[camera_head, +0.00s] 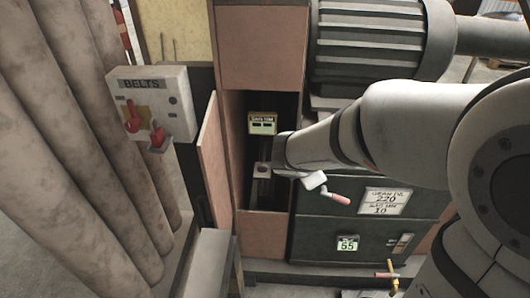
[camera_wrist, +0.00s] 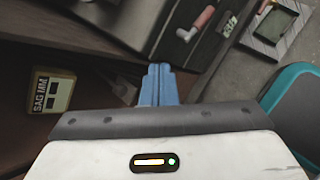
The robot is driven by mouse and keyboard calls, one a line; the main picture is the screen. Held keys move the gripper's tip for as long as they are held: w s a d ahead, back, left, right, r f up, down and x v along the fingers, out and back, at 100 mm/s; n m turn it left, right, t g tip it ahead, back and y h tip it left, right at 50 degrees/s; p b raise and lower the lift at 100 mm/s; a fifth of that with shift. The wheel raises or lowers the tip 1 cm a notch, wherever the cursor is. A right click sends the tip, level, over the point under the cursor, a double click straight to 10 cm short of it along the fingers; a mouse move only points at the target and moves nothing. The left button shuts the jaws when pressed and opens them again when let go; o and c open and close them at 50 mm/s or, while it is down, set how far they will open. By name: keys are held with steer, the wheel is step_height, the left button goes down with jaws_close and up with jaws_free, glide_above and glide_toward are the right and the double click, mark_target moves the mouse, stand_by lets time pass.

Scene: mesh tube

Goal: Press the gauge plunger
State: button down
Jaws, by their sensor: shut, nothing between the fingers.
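The gauge's yellowish box (camera_head: 262,123), lettered SAG MM, sits inside a narrow dark open compartment in the head view. It also shows at the left of the wrist view (camera_wrist: 52,92), with two dark windows. Below the box in the head view stands a small grey block (camera_head: 262,171) on a post; I cannot tell for sure whether it is the plunger. My gripper (camera_wrist: 159,72) shows its blue-grey fingers shut together and empty, to the right of the gauge box. In the head view my wrist end is at the compartment's right edge and the fingers are hidden.
An orange-brown panel (camera_head: 213,160) bounds the compartment's left. A red-handled crank (camera_head: 335,196) sticks out from the dark cabinet (camera_head: 310,228) on the right, close below my arm. A BELTS switch box (camera_head: 152,105) and large grey pipes stand on the left.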

steer(key=w+a+f+n+t+y+b, duration=0.1)
steer(key=w+a+f+n+y+b, duration=0.1)
steer(key=a+f+n, duration=0.7)
steer(key=a+n+y+b, duration=0.1)
steer(key=a+n, duration=0.2)
steer(key=a, duration=0.1)
steer(key=shift+w+a+f, duration=0.2)
steer(key=shift+w+a, duration=0.05)
steer(key=shift+a, duration=0.05)
steer(key=b, duration=0.2)
glide_toward(262, 172)
steer(key=s+f+x, duration=0.1)
steer(key=x, duration=0.4)
steer(key=shift+w+r+p, duration=0.1)
steer(key=shift+w+p, duration=0.25)
steer(key=shift+w, duration=0.4)
